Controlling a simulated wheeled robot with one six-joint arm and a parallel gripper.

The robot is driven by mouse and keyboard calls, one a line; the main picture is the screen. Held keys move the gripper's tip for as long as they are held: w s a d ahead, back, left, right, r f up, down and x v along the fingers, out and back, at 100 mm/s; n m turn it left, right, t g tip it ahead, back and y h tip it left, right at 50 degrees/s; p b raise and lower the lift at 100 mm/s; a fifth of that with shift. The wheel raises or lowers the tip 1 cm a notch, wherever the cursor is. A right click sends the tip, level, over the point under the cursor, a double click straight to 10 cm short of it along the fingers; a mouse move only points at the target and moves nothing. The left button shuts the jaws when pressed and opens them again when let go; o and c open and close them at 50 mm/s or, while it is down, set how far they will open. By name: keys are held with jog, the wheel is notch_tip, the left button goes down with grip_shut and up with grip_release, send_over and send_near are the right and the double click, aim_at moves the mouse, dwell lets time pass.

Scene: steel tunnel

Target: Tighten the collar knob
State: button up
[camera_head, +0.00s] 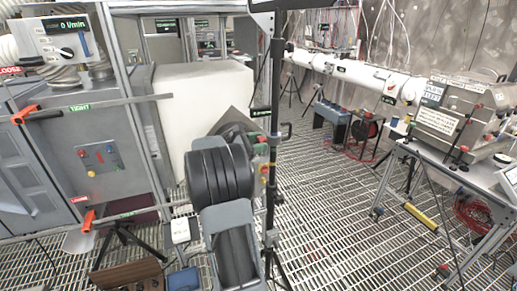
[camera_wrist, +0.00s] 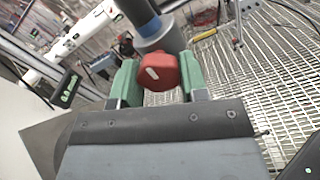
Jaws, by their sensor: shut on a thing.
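The red collar knob (camera_wrist: 152,73), with a white mark on its face, sits in the wrist view at the end of a dark collar (camera_wrist: 165,35). My gripper (camera_wrist: 160,80) has its green fingers on either side of the knob, shut on it. In the head view the dark upright pole (camera_head: 276,80) stands in the middle; my arm hides the knob and most of my gripper there. A small display (camera_wrist: 68,87) with green digits shows left of the knob; its digits are too blurred to read surely.
A grey cabinet (camera_head: 110,150) with LOOSE and TIGHT labels and orange-handled levers stands at left, beside a pale block (camera_head: 205,100). At right is a bench (camera_head: 455,165) with a metal box. A white beam tube (camera_head: 350,70) runs behind. Open grating floor (camera_head: 340,220) lies right of the pole.

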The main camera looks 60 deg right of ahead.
jog(key=m+b, duration=0.4)
jog(key=b, duration=0.1)
jog(key=shift+w+f+m, duration=0.1)
jog(key=shift+f+m, duration=0.2)
jog(key=m+b, duration=0.3)
jog(key=b, duration=0.1)
jog(key=shift+r, duration=0.2)
jog(key=shift+r+m+b, duration=0.15)
jog(key=shift+m+b, duration=0.3)
jog(key=shift+m, duration=0.25)
jog(key=shift+r, duration=0.1)
jog(key=o, duration=0.9)
jog(key=b+v, duration=0.1)
jog(key=v, duration=1.2)
jog(key=shift+w+a, duration=0.25)
jog(key=shift+w, duration=0.15)
